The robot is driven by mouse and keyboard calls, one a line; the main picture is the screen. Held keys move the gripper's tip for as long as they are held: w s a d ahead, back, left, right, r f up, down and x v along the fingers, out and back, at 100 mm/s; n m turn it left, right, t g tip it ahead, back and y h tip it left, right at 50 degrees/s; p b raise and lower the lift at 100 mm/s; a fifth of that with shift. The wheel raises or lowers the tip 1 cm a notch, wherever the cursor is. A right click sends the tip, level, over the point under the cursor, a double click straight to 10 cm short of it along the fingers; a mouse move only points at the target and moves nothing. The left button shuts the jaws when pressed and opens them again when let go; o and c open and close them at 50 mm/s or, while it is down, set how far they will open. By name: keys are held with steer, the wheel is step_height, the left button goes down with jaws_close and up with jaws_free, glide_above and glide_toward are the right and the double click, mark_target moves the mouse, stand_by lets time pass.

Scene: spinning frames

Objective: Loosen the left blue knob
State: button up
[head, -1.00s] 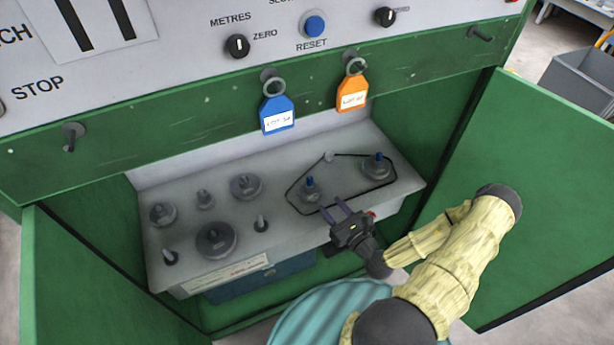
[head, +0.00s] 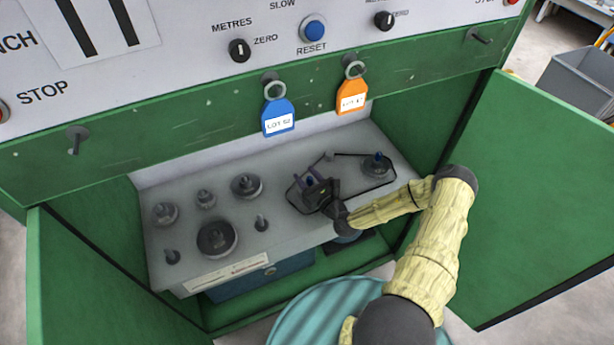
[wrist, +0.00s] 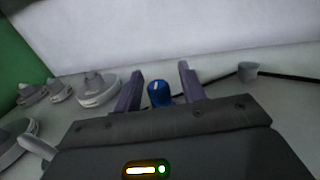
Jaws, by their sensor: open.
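The left blue knob (head: 309,181) stands on the grey shelf inside the green cabinet and is partly hidden by my gripper in the head view. In the wrist view the blue knob (wrist: 159,93) shows upright between my two purple-grey fingers. My gripper (head: 303,177) is open around it, with a gap visible on each side. Whether a finger touches it cannot be told. The right blue knob (head: 378,156) stands on its round grey base, further right on the shelf. A black belt (head: 345,154) loops around both knob positions.
Several grey discs, such as the large one (head: 217,239), stand on the left of the shelf. A blue tag (head: 278,116) and an orange tag (head: 351,97) hang above the opening. Green doors (head: 535,170) stand open on both sides.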

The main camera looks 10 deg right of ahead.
jaws_close()
